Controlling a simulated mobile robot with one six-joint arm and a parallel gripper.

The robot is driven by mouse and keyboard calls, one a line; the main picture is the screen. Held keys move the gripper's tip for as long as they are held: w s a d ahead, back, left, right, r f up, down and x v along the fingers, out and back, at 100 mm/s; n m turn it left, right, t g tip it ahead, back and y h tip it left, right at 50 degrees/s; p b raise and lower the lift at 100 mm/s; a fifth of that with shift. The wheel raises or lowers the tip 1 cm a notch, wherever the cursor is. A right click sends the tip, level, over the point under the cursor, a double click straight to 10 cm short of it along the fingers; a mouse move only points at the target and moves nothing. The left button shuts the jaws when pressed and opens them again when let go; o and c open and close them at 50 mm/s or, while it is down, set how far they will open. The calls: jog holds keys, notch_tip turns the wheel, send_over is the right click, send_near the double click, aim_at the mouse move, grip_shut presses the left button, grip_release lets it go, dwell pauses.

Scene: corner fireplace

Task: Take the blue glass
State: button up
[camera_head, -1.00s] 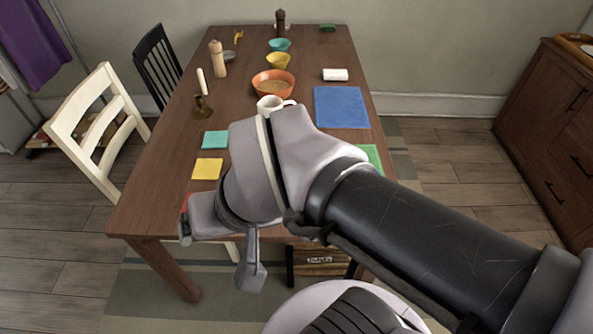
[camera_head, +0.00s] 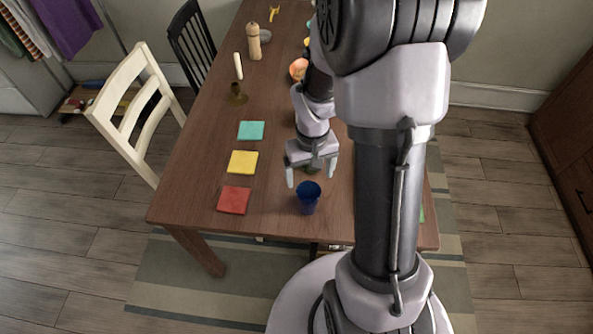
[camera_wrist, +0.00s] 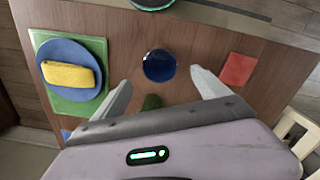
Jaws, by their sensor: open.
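The blue glass (camera_head: 308,197) stands upright near the front edge of the wooden table (camera_head: 200,176). My gripper (camera_head: 311,179) is open and empty, above the table just behind the glass in the head view. In the wrist view the glass (camera_wrist: 159,66) lies ahead of and between my two spread fingertips (camera_wrist: 160,80), apart from both. A small dark green thing (camera_wrist: 152,102) shows between the fingers, closer to my palm; I cannot tell what it is.
Red (camera_head: 234,200), yellow (camera_head: 242,162) and teal (camera_head: 251,130) squares lie left of the glass. A blue plate (camera_wrist: 52,57) with a yellow sponge-like block (camera_wrist: 68,76) lies on a green mat (camera_wrist: 72,106). A white chair (camera_head: 130,100) stands at the left. My arm hides much of the table's right side.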

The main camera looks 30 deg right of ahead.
aim_at(308, 200)
notch_tip(308, 200, down, 15)
jog(key=b, duration=0.6)
jog(key=shift+d+r, duration=0.1)
jog(key=shift+r, duration=0.2)
jog(key=c, duration=1.6)
jog(key=shift+w+r, duration=0.1)
jog(key=shift+c, duration=0.2)
